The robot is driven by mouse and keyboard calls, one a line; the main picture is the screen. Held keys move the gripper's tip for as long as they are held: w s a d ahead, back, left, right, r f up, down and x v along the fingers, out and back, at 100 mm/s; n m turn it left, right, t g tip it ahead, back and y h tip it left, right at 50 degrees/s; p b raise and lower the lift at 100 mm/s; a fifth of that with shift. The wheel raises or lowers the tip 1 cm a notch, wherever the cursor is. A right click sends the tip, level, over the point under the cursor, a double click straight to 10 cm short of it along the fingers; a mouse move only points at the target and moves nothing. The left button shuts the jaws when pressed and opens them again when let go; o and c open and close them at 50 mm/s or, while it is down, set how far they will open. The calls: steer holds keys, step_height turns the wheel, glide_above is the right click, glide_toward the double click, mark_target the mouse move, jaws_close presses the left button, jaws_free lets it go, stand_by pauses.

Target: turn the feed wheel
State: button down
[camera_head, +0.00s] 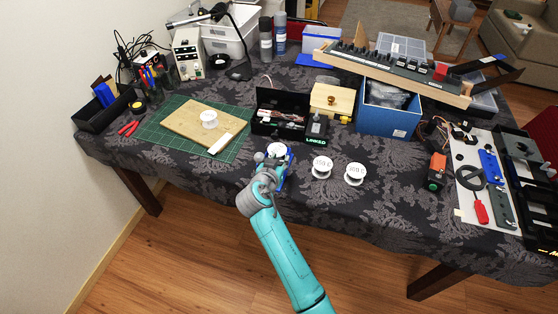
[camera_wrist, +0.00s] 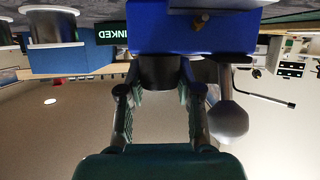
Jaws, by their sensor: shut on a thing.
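A small blue device (camera_head: 284,172) stands near the table's front edge in the head view, with a white spool (camera_head: 277,149) at its top. In the wrist view, which looks upside down, its blue body (camera_wrist: 190,30) fills the top middle. A dark round wheel (camera_wrist: 160,72), which I take for the feed wheel, sticks out of that body. My gripper (camera_wrist: 160,78) has one finger on each side of the wheel and is shut on it. A grey ball-ended lever (camera_wrist: 228,120) is just right of my fingers there. In the head view my gripper (camera_head: 268,174) hides much of the device.
Two white spools (camera_head: 321,168) (camera_head: 355,174) stand right of the device. A black open case (camera_head: 283,115) is behind it. A green mat (camera_head: 170,122) with a board (camera_head: 195,128) lies to the left. A blue box (camera_head: 388,120) stands behind right.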

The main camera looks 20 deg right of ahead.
steer(key=shift+h, duration=0.3)
steer(key=c, duration=0.7)
jaws_free()
steer(key=shift+c, duration=0.2)
